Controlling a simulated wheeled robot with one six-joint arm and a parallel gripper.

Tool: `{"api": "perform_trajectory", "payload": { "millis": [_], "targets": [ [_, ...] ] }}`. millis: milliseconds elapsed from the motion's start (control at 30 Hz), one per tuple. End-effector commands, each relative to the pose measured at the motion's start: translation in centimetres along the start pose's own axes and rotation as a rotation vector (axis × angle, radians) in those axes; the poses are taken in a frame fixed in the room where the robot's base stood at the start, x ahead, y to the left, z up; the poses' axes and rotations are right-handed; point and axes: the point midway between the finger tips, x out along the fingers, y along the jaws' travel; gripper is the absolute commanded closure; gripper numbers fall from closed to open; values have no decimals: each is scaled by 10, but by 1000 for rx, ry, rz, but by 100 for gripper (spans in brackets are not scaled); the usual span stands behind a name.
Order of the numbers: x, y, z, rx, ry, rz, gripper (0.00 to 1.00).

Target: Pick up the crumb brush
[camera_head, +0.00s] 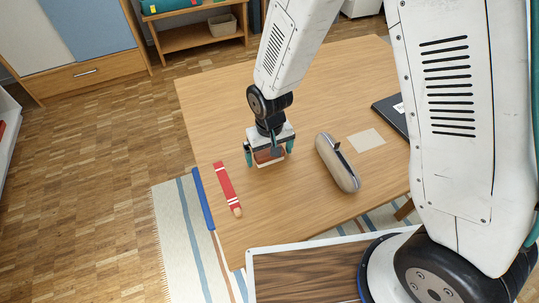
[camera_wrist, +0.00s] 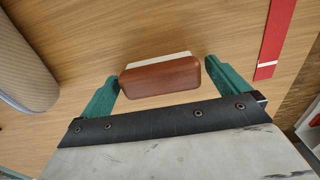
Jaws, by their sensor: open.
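The crumb brush is a small reddish-brown block (camera_wrist: 160,77) with a pale strip along its far side, lying on the wooden table (camera_head: 330,85). In the head view the brush (camera_head: 268,157) is partly hidden by my gripper (camera_head: 269,152), which points down over it. In the wrist view my gripper (camera_wrist: 161,74) is open, with one green finger at each end of the brush. The left finger is very close to the brush's left end; a small gap shows at the right. I cannot tell whether either finger touches it.
A beige rounded case (camera_head: 336,165) lies right of the brush, with a pale square (camera_head: 366,140) and a dark flat item (camera_head: 391,113) beyond. A red strip with white bands (camera_head: 225,182) lies left, near the table edge. The table's far part is clear.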

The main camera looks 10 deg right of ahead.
Motion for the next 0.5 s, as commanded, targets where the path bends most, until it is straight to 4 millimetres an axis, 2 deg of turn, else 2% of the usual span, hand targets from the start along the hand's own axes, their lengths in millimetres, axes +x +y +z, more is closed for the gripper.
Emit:
{"api": "perform_trajectory", "payload": {
  "millis": [33,133,167,233,267,500],
  "targets": [
    [0,0,0,0,0,0,8],
    [0,0,0,0,0,0,36],
    [0,0,0,0,0,0,42],
    [0,0,0,0,0,0,42],
    [0,0,0,0,0,0,45],
    [-1,0,0,0,0,0,45]
  ]
}}
